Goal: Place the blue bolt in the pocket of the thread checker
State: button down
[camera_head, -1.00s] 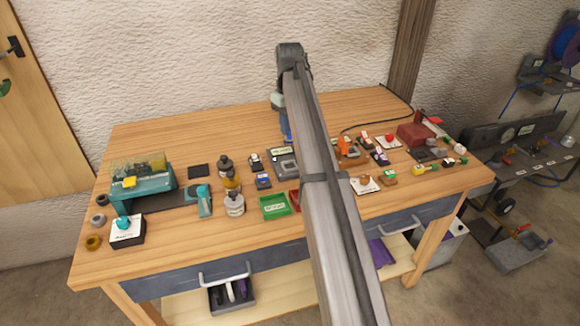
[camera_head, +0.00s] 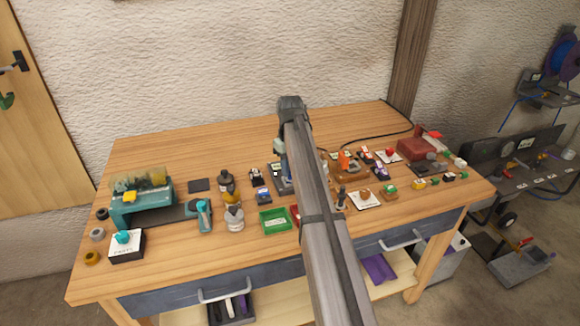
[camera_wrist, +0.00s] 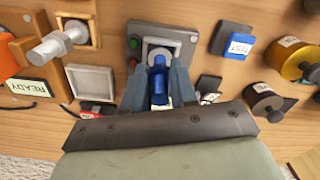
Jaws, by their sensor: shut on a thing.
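In the wrist view my gripper (camera_wrist: 158,75) is shut on the blue bolt (camera_wrist: 159,88), one finger on each side of it. The bolt is over a dark grey unit (camera_wrist: 188,64) with a pale grey framed plate and red and green buttons, which looks like the thread checker. The bolt and fingers hide part of the plate, so I cannot tell whether the bolt touches the pocket. In the head view the unit (camera_head: 276,178) is partly behind my arm, and the gripper is mostly hidden there.
A block holding a silver bolt (camera_wrist: 55,45), a READY sign (camera_wrist: 28,86) and a pale square tray (camera_wrist: 92,80) lie left in the wrist view. A blue TEST block (camera_wrist: 238,45) and bottles (camera_wrist: 290,60) are right.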

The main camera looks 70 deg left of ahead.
jog(key=shift+f, duration=0.15)
jog(key=c, duration=0.9)
grip_release()
notch_tip(320, 180, up, 12)
jog(key=shift+r, duration=0.2)
